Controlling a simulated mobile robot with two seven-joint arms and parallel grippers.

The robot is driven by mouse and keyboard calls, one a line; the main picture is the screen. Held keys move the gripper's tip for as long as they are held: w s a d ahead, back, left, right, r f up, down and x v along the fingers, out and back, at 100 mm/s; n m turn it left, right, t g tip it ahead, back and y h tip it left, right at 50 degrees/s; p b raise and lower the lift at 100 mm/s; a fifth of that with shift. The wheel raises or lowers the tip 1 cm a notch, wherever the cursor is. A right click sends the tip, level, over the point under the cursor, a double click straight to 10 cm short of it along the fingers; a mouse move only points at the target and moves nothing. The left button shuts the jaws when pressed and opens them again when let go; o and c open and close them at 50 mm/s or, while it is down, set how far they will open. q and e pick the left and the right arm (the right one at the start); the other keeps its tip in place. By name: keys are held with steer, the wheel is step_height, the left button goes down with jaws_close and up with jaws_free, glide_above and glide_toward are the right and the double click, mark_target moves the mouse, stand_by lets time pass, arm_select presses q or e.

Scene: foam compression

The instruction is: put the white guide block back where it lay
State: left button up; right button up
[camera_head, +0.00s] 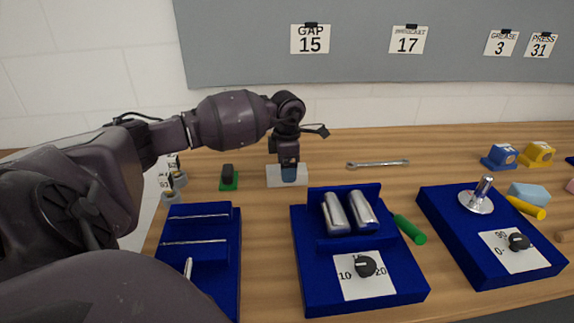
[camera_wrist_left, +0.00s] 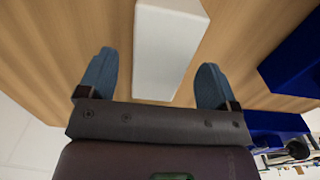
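The white guide block (camera_head: 273,177) sits on the wooden table at the back, just behind the blue fixture with two metal rollers. My left gripper (camera_head: 289,173) points down at the block and partly covers it in the head view. In the left wrist view, the white guide block (camera_wrist_left: 168,48) shows between the two blue-grey fingers of my left gripper (camera_wrist_left: 155,82). The fingers are spread, with a visible gap on each side of the block. My right gripper is in neither view.
The blue roller fixture (camera_head: 410,290) stands in front of the block. A wrench (camera_head: 378,164) lies to the right, and a green piece with a black top (camera_head: 228,180) to the left. Another blue fixture (camera_head: 455,245) is farther right. Bare table surrounds the block.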

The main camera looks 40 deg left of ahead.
arm_select(q)
step_height(320, 180, up, 11)
stand_by(0.8)
steer(key=shift+f, duration=0.1)
stand_by(0.4)
